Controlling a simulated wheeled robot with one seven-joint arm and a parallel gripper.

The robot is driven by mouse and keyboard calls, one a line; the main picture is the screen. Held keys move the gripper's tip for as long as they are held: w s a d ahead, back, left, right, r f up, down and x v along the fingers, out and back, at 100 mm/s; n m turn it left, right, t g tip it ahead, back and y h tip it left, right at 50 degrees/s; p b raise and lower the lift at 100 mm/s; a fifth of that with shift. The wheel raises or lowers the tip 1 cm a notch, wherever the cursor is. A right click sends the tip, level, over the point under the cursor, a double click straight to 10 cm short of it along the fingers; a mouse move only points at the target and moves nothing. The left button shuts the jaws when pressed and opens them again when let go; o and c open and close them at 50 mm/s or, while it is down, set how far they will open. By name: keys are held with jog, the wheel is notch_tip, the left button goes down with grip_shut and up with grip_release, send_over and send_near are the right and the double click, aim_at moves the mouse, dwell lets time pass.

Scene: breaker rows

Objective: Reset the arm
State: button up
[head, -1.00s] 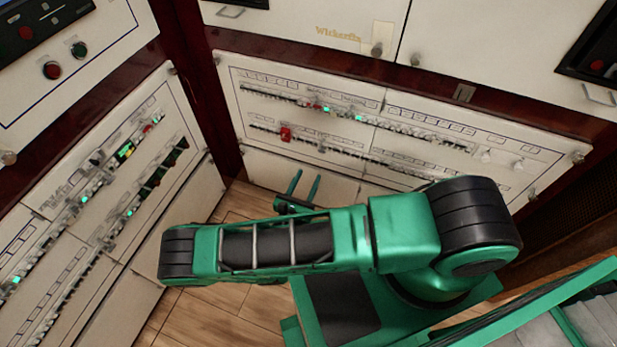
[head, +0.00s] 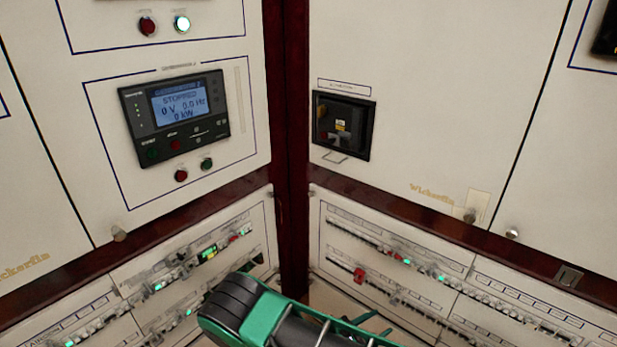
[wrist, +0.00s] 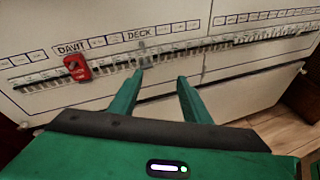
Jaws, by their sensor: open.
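My gripper (wrist: 161,76) is open and empty in the wrist view. Its two green fingers point at a row of small breakers (wrist: 215,44) on a white panel. I cannot tell whether the fingertips touch the panel. A red tag-like piece (wrist: 77,68) hangs on the row to the left of the fingers, near the label "DAVIT"; the label "DECK" is above the fingers. The red piece also shows in the head view (head: 359,275). My green and black arm (head: 262,320) is at the bottom of the head view, with the gripper mostly hidden.
A black recessed switch unit (head: 343,125) is on the right wall. More breaker rows (head: 190,262) are at lower left. Wood floor (wrist: 285,130) shows at right in the wrist view.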

jog(key=d+r+m+g+y, duration=0.2)
jog(key=r+m+g+y, duration=0.15)
jog(key=r+m, duration=0.55)
jog(key=d+r+m+g+y, duration=0.2)
jog(key=r+m+g+y, duration=0.3)
jog(key=r, duration=0.8)
jog(key=s+d+r+m+t+y, duration=0.2)
jog(key=s+r+m, duration=0.25)
jog(key=r, duration=0.55)
jog(key=s+d+r+m+t+y, duration=0.25)
jog(key=s+r, duration=0.25)
jog(key=r, duration=0.5)
jog(key=s+d+m+g, duration=0.2)
jog(key=s+d+m, duration=0.2)
jog(key=s, duration=0.5)
jog(key=s+d+m+g, duration=0.3)
jog(key=s+d, duration=0.4)
jog(key=s, duration=0.2)
jog(key=shift+s+m+h, duration=0.15)
jog(key=shift+m+h, duration=0.15)
jog(key=shift+m, duration=0.1)
jog(key=shift+f, duration=0.1)
